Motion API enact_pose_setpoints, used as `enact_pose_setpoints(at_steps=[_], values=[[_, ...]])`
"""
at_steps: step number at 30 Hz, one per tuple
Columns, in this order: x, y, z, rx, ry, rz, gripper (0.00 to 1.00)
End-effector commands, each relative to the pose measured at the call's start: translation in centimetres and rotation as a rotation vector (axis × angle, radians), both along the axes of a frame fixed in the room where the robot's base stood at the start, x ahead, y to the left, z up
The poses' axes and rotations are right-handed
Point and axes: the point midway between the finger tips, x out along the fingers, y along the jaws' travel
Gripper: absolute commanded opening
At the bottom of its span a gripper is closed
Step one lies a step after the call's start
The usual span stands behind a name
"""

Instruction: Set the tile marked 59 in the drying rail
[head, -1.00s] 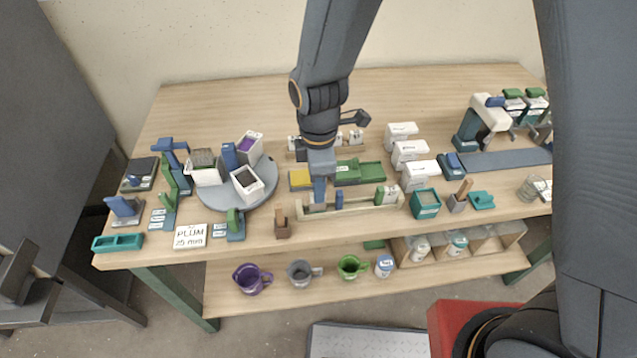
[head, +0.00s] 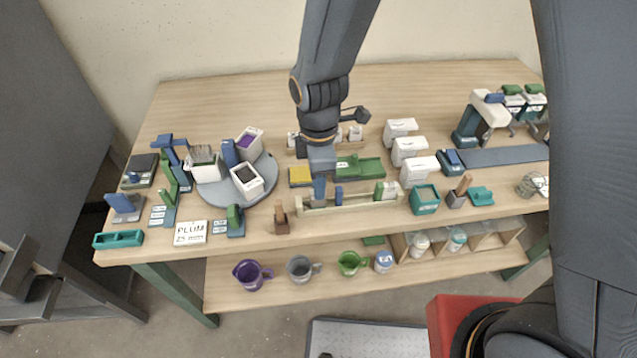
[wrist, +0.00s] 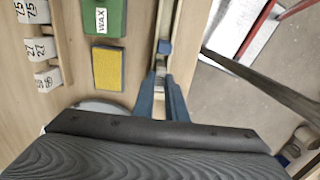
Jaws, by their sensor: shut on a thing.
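The drying rail (head: 365,202) is a long, pale slotted rail near the table's front edge. It holds a small blue block (head: 338,194) and a white and green piece (head: 387,191) near its right end. My gripper (head: 319,193) is at the rail's left part, just left of the blue block. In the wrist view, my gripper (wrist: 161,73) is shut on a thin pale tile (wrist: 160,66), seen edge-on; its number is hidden. I cannot tell if it is seated in the rail. Other white numbered tiles (wrist: 40,48) stand in a back rack, partly behind my arm.
A yellow sponge (wrist: 107,68) and a green WAX block (wrist: 103,18) lie just behind the rail. A brown-handled block (head: 281,218) stands left of it, a teal box (head: 424,199) right. White boxes (head: 409,150) stand behind right. A grey turntable (head: 215,192) is left.

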Motion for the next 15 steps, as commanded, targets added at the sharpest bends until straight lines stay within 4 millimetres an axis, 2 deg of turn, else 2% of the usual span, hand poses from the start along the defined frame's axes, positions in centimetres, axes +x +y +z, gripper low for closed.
enact_pose_setpoints(at_steps=[15], values=[[-0.01,0.00,-0.63,0.000,0.000,0.000,0.00]])
